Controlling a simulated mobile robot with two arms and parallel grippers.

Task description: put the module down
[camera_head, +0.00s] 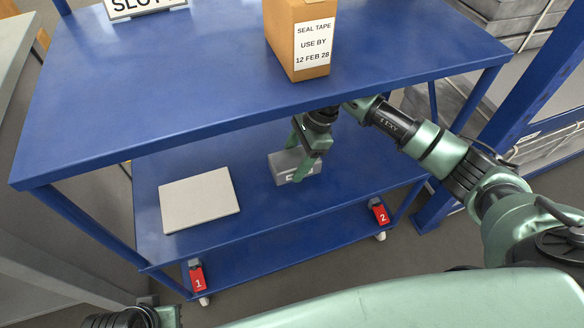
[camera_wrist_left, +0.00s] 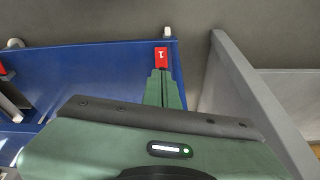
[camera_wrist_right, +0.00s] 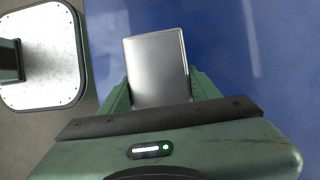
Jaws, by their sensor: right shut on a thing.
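The module, a grey box (camera_head: 290,167), is at the lower shelf (camera_head: 260,215) of the blue cart, under the top deck. My right gripper (camera_head: 308,160) reaches in under the top deck and is shut on it. In the right wrist view the module (camera_wrist_right: 157,68) sits between the two green fingers, with blue shelf surface around it. I cannot tell whether its underside touches the shelf. My left gripper (camera_wrist_left: 162,80) is shut and empty, its fingers together, pointing toward the cart's edge. In the head view only part of my left arm shows at the bottom left.
A flat light grey plate (camera_head: 199,199) lies left of the module on the lower shelf. A seal tape carton (camera_head: 283,40) and a sign (camera_head: 140,6) stand on the top deck. Red tags 1 (camera_head: 197,278) and 2 (camera_head: 380,214) mark the cart's lower front edge.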

